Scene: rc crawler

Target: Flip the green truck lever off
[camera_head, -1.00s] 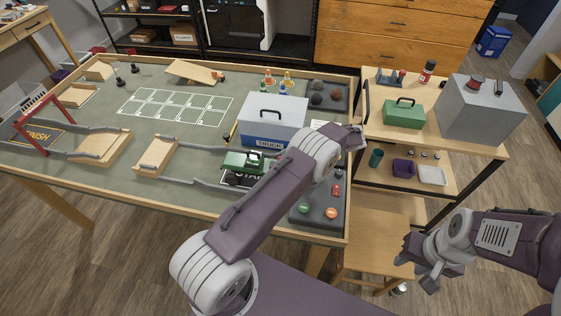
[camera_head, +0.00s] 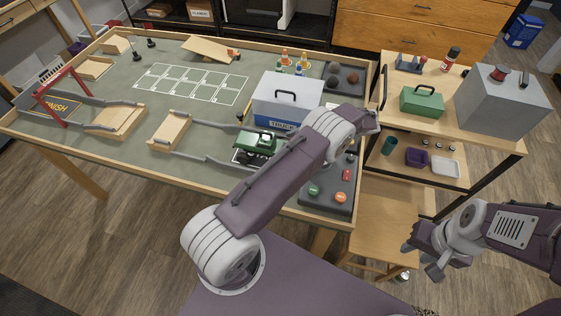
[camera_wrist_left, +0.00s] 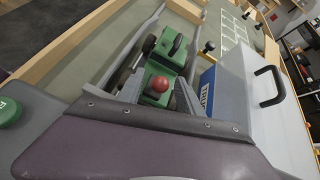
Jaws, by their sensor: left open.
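The green truck (camera_head: 258,142) stands on the table by the grey rails, left of the white truck box. In the left wrist view the truck (camera_wrist_left: 174,44) is seen close up, with a red ball knob (camera_wrist_left: 158,84) on a green base at its near end. My left gripper (camera_wrist_left: 155,95) is open, with grey finger parts on either side of the knob; I cannot tell whether they touch it. In the head view my left arm hides that gripper.
The white box (camera_head: 288,104) with a black handle stands close behind the truck. A dark console (camera_head: 325,198) with green and orange buttons lies at the table's near right corner. A side cart (camera_head: 420,75) holds a green toolbox and a grey box.

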